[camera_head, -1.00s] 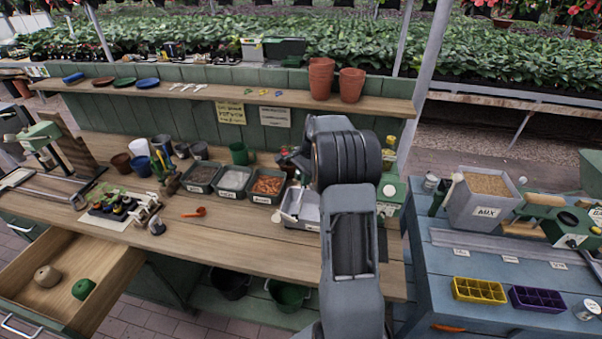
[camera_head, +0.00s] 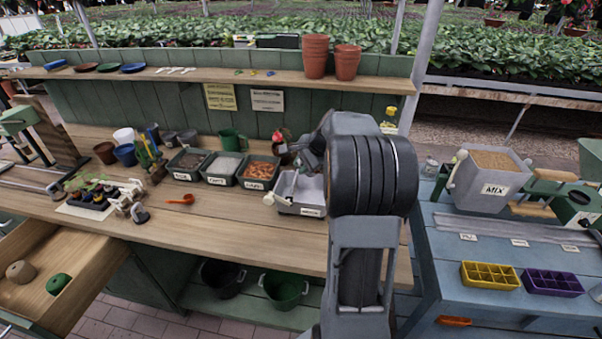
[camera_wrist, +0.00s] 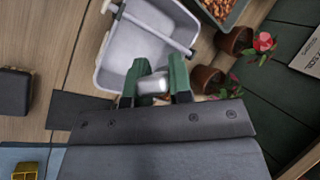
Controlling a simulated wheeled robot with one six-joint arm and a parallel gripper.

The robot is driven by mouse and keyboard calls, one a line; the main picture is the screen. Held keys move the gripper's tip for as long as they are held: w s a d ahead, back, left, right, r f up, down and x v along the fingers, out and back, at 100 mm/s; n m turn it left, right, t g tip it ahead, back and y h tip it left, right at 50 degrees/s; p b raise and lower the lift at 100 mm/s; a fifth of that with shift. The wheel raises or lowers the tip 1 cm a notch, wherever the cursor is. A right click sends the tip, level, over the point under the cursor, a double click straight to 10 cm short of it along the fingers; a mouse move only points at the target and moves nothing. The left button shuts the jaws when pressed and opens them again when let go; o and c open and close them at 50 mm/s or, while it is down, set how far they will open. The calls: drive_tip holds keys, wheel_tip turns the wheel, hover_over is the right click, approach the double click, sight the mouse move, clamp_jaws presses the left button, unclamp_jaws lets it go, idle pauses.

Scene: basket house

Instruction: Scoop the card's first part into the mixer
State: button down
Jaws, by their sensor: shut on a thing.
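In the wrist view my gripper (camera_wrist: 153,78) is shut, its green fingers on a small pale grey rounded piece (camera_wrist: 152,86); I cannot tell what larger thing it belongs to. Just beyond the fingertips is a pale grey tub (camera_wrist: 120,50) with a bar across it. In the head view this tub (camera_head: 299,208) stands on the bench with a white knob at its left. My arm hides part of it and most of the gripper. Three labelled bins stand left of it: dark (camera_head: 187,176), white-filled (camera_head: 222,180) and orange-brown-filled (camera_head: 257,184). Two cards (camera_head: 220,96) (camera_head: 267,100) hang behind, unreadable.
A grey hopper marked MIX (camera_head: 484,200) stands on the blue table at right, with yellow (camera_head: 484,286) and purple (camera_head: 552,294) trays in front. An orange scoop (camera_head: 180,200) lies on the bench. Flowerpots (camera_wrist: 235,41) are close to the tub. An open drawer (camera_head: 55,262) is front left.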

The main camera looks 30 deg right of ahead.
drive_tip(key=shift+s+f+t+b, duration=0.35)
drive_tip(key=shift+t+b, duration=0.4)
drive_tip(key=shift+b, duration=1.7)
drive_tip(key=shift+s+f+t+b, duration=0.15)
drive_tip(key=shift+f+t+b, duration=0.45)
drive_tip(key=shift+b, duration=1.8)
drive_tip(key=shift+s+f+t+b, duration=0.3)
drive_tip(key=shift+t+b, duration=0.55)
drive_tip(key=shift+b, duration=1.6)
drive_tip(key=t+b, duration=0.1)
drive_tip(key=b, duration=0.2)
drive_tip(key=t+b, duration=0.1)
drive_tip(key=b, duration=0.2)
drive_tip(key=shift+s+f+m, duration=0.25)
drive_tip(key=shift+f+m, duration=0.05)
drive_tip(key=shift+m, duration=0.1)
drive_tip(key=b, duration=0.2)
drive_tip(key=shift+s+a+t+b, duration=0.1)
drive_tip(key=shift+t+b, duration=0.25)
drive_tip(key=shift+t, duration=0.05)
drive_tip(key=shift+r+b, duration=0.1)
drive_tip(key=shift+b, duration=0.2)
wheel_tip(320, 180, up, 5)
drive_tip(key=p, duration=0.4)
